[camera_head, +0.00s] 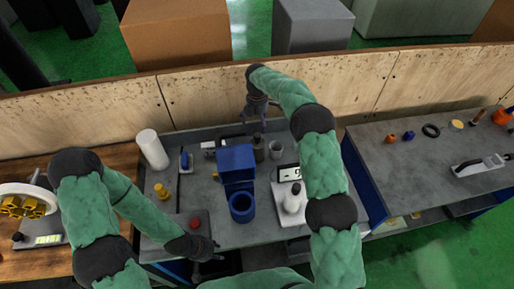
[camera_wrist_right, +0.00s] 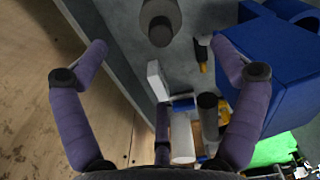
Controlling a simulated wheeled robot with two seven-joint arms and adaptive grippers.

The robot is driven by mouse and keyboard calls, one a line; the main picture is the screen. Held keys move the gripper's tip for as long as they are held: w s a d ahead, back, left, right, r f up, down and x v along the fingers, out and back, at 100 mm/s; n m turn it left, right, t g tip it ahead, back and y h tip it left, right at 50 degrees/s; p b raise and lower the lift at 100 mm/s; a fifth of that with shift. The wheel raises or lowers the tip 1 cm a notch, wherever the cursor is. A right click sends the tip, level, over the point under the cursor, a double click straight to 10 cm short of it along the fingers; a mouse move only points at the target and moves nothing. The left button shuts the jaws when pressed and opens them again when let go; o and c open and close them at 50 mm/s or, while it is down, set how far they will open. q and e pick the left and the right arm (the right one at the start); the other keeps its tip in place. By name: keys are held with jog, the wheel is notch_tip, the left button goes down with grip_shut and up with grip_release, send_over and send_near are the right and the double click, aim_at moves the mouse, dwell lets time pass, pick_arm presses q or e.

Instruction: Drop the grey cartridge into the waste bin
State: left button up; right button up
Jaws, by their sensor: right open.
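A dark grey cylinder (camera_head: 258,149), which looks like the cartridge, stands upright behind the right edge of a blue box (camera_head: 236,160). A grey cylinder with a darker end (camera_wrist_right: 159,18) shows at the top of the right wrist view, beyond my fingertips. The open blue round bin (camera_head: 242,215) stands in front of the box. My right gripper (camera_head: 254,117) is open and empty, close to the wooden back wall; its spread purple fingers (camera_wrist_right: 168,68) show in the right wrist view. My left gripper (camera_head: 208,254) is low at the table's front edge; its jaws are unclear.
A light grey cup (camera_head: 276,150) stands right of the dark cylinder. A white roll (camera_head: 152,149) and a yellow piece (camera_head: 162,191) are on the left. The wooden wall (camera_head: 210,93) bounds the back.

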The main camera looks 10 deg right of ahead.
aim_at(257, 144)
notch_tip(257, 144, down, 2)
jog(key=m, duration=0.4)
jog(key=shift+b, duration=0.4)
notch_tip(257, 144, down, 2)
jog(key=m, duration=0.4)
jog(key=shift+b, duration=0.3)
notch_tip(257, 144, down, 11)
jog(key=shift+r+p, duration=0.2)
jog(key=shift+p, duration=0.45)
jog(key=c, duration=1.7)
